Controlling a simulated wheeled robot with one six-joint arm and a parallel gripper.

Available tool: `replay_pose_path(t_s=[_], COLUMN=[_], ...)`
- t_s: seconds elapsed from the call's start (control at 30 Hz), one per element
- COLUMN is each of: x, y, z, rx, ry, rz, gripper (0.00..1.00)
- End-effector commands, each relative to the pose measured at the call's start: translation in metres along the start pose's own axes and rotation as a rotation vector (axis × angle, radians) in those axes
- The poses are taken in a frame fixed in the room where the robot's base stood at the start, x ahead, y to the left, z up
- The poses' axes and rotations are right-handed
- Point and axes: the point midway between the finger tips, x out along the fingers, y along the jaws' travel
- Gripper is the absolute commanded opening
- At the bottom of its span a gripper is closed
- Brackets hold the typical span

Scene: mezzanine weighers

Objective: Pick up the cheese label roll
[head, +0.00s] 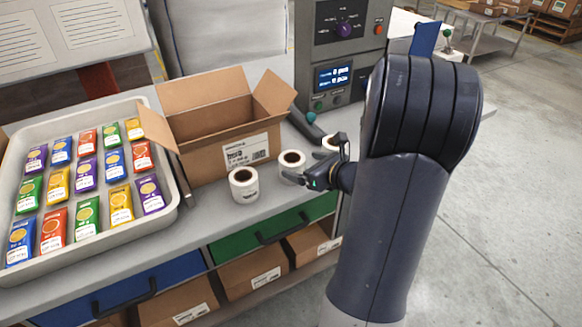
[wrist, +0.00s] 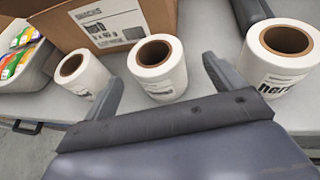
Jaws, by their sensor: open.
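Three white label rolls with brown cores stand upright on the grey bench. The left roll (head: 244,185) also shows in the wrist view (wrist: 92,84). The middle roll (head: 291,168) appears in the wrist view (wrist: 160,80) between my fingertips, just ahead of them. The right roll (head: 331,142) is partly hidden behind my gripper in the head view; in the wrist view (wrist: 268,75) its print begins "her". The print on the other two is too small to read, so I cannot tell which is the cheese roll. My gripper (head: 322,170) is open and empty, also in the wrist view (wrist: 162,73).
An open cardboard box (head: 215,130) stands behind the rolls. A pale tray (head: 160,208) of colourful packets lies at left. A grey weigher (head: 340,60) with a display stands at the back, with a dark handheld tool (head: 305,127) before it. Drawers are below the bench.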

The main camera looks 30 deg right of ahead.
Motion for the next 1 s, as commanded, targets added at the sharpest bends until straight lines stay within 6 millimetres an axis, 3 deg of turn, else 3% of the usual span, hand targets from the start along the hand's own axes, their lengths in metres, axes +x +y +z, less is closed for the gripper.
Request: replay_pose_path(t_s=[0.4,0.7,1.0], x=[0.049,0.053,0.053], y=[0.004,0.004,0.004], z=[0.001,0.002,0.002], rx=[-0.001,-0.002,-0.002], ry=[0.001,0.0,0.0], rz=[0.002,-0.001,-0.001], gripper=[0.89,0.88,0.64])
